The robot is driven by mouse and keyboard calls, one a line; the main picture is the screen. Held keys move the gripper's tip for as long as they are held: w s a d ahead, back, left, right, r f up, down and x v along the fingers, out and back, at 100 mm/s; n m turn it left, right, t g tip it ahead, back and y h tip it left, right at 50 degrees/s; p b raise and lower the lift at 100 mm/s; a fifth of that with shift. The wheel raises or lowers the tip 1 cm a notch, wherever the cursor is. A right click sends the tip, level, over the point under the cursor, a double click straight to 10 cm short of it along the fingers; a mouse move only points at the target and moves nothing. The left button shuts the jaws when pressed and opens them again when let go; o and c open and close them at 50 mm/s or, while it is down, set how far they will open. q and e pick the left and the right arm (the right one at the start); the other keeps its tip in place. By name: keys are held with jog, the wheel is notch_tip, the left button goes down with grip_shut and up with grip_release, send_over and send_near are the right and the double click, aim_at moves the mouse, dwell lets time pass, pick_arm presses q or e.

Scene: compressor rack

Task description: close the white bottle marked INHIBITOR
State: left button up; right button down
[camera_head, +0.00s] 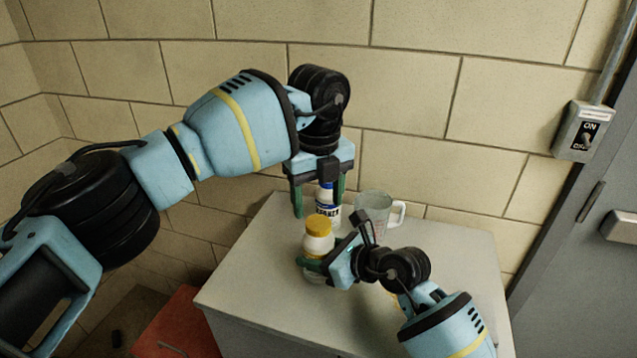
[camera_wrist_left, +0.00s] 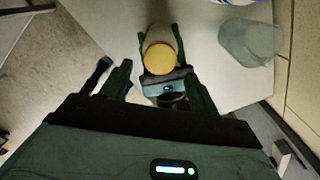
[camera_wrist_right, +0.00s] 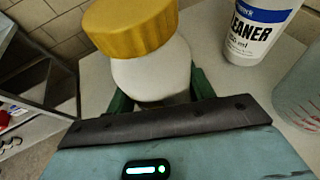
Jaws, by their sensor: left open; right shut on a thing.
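A white bottle (camera_head: 317,243) with a yellow cap (camera_head: 319,225) stands upright over the front part of the grey cabinet top. Its label is not readable in any view. My right gripper (camera_head: 321,260) is shut around the bottle's body; the right wrist view shows the bottle (camera_wrist_right: 152,75) between its fingers. The yellow cap (camera_wrist_right: 130,25) sits on the bottle's top; I cannot tell how tight it is. My left gripper (camera_head: 318,198) is open and empty, pointing down, higher than the cap. In the left wrist view the cap (camera_wrist_left: 160,57) shows beyond its fingertips.
A white and blue cleaner bottle (camera_head: 329,215) stands behind the held bottle. A clear measuring jug (camera_head: 373,211) stands beside it, to the right. The cabinet top (camera_head: 250,272) is bare on the left. A brick wall rises behind, and a red box (camera_head: 180,325) is low at left.

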aim_at(318, 223)
pick_arm(q)
jog(key=shift+f, duration=2.25)
jog(key=shift+c, duration=0.3)
jog(key=c, duration=0.9)
jog(key=m, duration=0.4)
jog(key=shift+m, duration=0.4)
jog(key=shift+c, duration=0.3)
jog(key=m, duration=1.6)
jog(key=o, duration=1.2)
